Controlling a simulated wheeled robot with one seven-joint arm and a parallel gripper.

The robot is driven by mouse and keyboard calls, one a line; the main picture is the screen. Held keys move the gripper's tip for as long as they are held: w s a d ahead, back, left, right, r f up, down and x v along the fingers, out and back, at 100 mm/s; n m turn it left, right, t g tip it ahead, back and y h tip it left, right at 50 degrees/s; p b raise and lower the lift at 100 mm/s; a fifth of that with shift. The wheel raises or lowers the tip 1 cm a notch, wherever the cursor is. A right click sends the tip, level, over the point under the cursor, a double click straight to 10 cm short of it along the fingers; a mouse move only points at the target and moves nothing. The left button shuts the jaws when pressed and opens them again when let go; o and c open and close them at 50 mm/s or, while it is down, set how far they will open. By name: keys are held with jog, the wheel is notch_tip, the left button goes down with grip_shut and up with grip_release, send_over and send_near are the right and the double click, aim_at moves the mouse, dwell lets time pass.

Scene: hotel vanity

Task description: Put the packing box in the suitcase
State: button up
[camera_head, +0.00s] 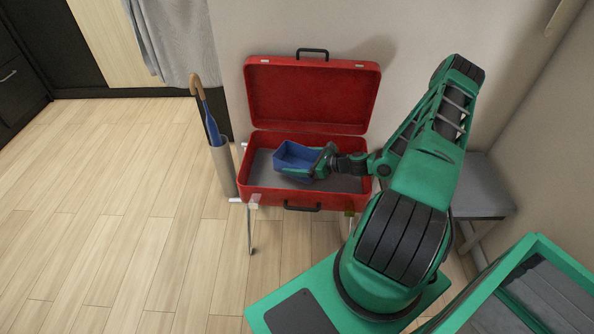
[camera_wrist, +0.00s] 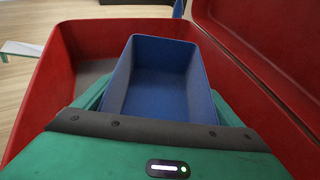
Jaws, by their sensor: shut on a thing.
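The red suitcase (camera_head: 262,190) stands open on a stand against the wall, its lid raised at the back. A blue open-topped packing box (camera_head: 296,153) is within the suitcase's outline, left of its middle. My gripper (camera_head: 314,166) reaches in from the right and is shut on the box's right side. In the wrist view the box (camera_wrist: 165,85) is empty and sits between the red suitcase walls (camera_wrist: 50,85). I cannot tell whether the box touches the suitcase floor.
A holder with a blue umbrella (camera_head: 211,128) stands just left of the suitcase. A grey-topped bench (camera_head: 480,190) is behind my arm at the right. A green-rimmed tray (camera_head: 490,290) is at the lower right. The wood floor at the left is clear.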

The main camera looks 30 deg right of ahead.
jog(key=shift+f, duration=2.15)
jog(key=shift+f, duration=0.1)
jog(key=o, duration=0.9)
jog(key=v, duration=1.2)
